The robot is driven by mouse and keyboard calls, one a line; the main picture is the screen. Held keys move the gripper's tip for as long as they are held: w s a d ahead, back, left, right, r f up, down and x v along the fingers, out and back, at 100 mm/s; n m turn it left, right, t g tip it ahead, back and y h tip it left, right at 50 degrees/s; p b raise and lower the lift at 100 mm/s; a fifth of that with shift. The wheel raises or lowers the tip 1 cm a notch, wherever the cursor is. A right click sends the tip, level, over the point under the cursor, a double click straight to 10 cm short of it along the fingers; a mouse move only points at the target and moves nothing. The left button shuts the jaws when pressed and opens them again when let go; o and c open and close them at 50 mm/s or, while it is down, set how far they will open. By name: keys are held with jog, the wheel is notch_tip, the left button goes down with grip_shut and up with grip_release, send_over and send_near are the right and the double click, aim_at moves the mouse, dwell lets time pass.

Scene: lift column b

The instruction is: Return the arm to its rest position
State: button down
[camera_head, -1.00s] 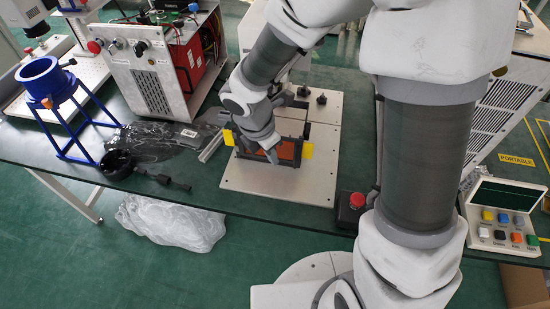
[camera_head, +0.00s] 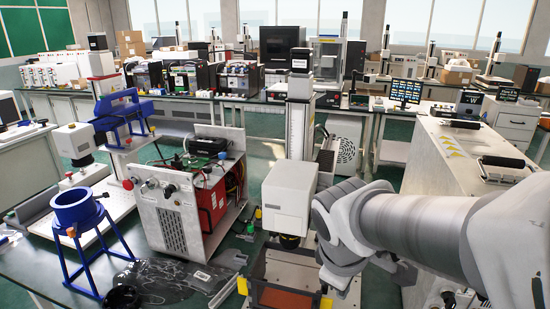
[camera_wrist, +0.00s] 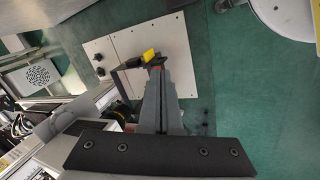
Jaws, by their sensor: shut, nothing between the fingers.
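My arm (camera_head: 420,230) reaches in from the right edge of the head view, with a grey-white joint (camera_head: 345,225) at its far end. My gripper (camera_wrist: 160,75) shows in the wrist view as grey fingers, shut and empty. They point towards a pale base plate (camera_wrist: 105,50) and cover part of a fixture with a yellow tab (camera_wrist: 150,55). I cannot tell the exact height of the fingertips above it. In the head view the orange-brown fixture (camera_head: 284,300) lies at the bottom edge, partly cut off, beside my arm.
A white instrument head on a column (camera_head: 290,195) stands just left of my arm. A panelled box (camera_head: 165,210) with a red unit and a blue funnel stand (camera_head: 78,215) are farther left. A large grey cabinet (camera_head: 450,165) stands right. Green floor (camera_wrist: 240,80) shows in the wrist view.

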jog(key=s+d+r+m+t+y, duration=0.2)
jog(key=s+r+m, duration=0.4)
jog(key=m, duration=0.4)
jog(key=shift+s+d+r, duration=0.15)
jog(key=shift+s+r, duration=0.1)
jog(key=shift+s, duration=0.5)
